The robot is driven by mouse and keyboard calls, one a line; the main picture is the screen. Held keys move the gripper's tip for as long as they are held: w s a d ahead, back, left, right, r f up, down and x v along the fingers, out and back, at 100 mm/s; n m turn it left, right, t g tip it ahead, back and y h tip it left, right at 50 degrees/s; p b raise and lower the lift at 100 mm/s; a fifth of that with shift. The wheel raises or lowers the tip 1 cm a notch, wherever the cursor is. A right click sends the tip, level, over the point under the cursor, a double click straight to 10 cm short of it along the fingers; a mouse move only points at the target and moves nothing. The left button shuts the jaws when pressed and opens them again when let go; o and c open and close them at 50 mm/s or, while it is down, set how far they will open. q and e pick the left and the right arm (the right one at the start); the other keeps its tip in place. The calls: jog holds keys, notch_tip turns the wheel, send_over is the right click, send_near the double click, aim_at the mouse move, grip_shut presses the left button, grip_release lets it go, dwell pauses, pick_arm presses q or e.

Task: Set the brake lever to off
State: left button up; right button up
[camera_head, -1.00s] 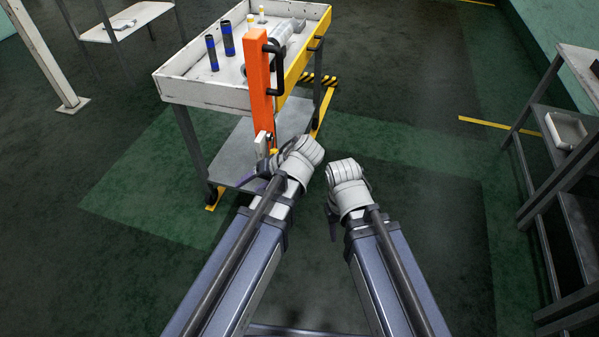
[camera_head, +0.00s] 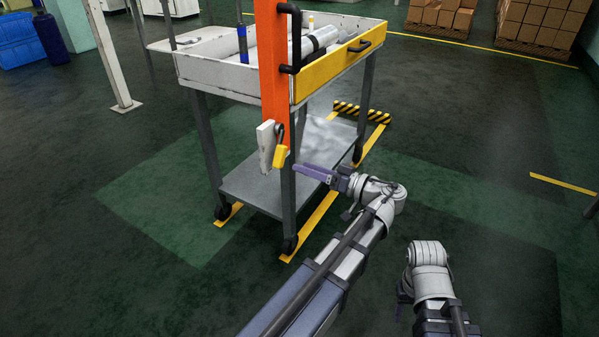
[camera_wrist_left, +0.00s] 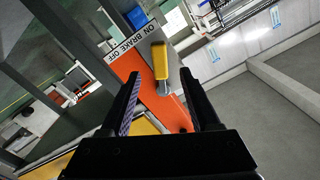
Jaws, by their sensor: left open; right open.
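The brake lever has a yellow handle (camera_head: 281,156) and hangs at the lower end of an orange post (camera_head: 273,75) on the cart's near corner. In the left wrist view, its yellow handle (camera_wrist_left: 160,62) is nearer the ON end of the white "ON BRAKE OFF" label (camera_wrist_left: 128,42). My left gripper (camera_head: 297,170) is open just right of and slightly below the handle in the head view. In the left wrist view, its fingers (camera_wrist_left: 160,78) are spread with the lever seen between and beyond them; contact is not visible. My right gripper (camera_head: 403,292) is low at right, apart from the cart and mostly hidden by its wrist.
The cart (camera_head: 205,70) stands on wheels inside yellow floor markings, with a lower shelf (camera_head: 245,188). A black handle (camera_head: 367,46) projects from its yellow side. A white post (camera_head: 105,55) stands at left.

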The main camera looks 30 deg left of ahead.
aim_at(284, 159)
pick_arm(q)
jog(key=shift+w+a, duration=0.2)
jog(key=shift+a, duration=1.75)
jog(key=shift+w+a, duration=0.2)
jog(key=shift+a, duration=1.7)
grip_shut()
